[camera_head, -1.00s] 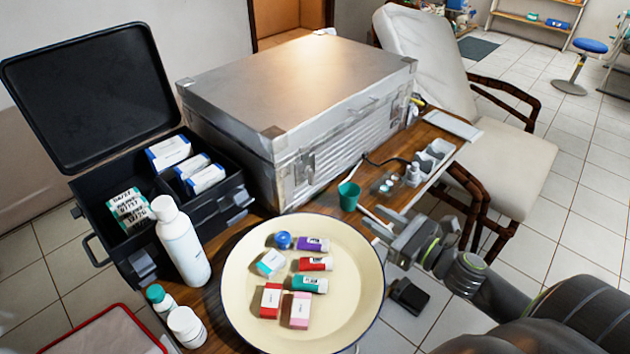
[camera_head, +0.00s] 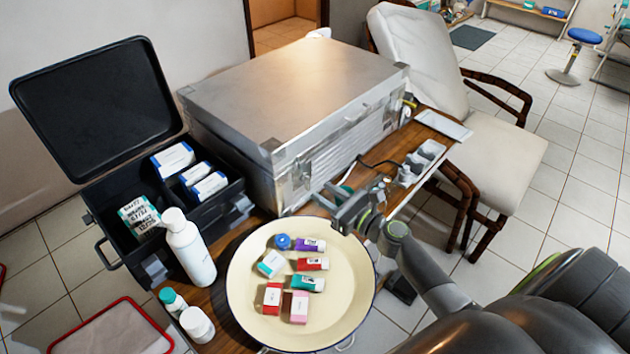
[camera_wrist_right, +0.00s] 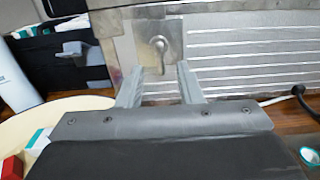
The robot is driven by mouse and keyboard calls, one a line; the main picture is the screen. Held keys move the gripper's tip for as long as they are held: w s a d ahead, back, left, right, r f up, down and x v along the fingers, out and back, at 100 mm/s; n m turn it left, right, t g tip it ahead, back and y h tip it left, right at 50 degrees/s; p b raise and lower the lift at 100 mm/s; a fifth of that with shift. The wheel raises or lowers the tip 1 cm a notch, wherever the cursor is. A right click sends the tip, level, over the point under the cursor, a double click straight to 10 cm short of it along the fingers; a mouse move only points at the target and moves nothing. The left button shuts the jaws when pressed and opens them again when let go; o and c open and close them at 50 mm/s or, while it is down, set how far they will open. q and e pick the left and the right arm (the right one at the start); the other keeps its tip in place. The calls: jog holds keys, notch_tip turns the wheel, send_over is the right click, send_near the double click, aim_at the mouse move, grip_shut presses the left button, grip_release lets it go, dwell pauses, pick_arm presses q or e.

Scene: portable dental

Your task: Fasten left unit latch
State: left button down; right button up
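The silver metal case (camera_head: 290,90) stands shut on the wooden table. Its left latch (camera_head: 303,175) is on the front face near the left corner. In the right wrist view the latch (camera_wrist_right: 160,44) shows as a small grey lever hanging down on a metal plate. My right gripper (camera_head: 340,207) is in front of the case, beyond the plate's right rim. In the right wrist view my right gripper (camera_wrist_right: 158,82) is open and empty, its two fingers pointing at the case just below the latch, apart from it. My left gripper is not in view.
A cream plate (camera_head: 345,295) with several small boxes and bottles lies in front of the case. A white bottle (camera_head: 190,250) and an open black box (camera_head: 105,225) stand left. A green cup (camera_wrist_right: 310,156) and grey holder (camera_head: 425,155) are right.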

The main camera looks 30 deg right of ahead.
aim_at(310, 184)
jog(key=shift+x, duration=2.05)
jog(key=shift+c, duration=0.2)
grip_shut()
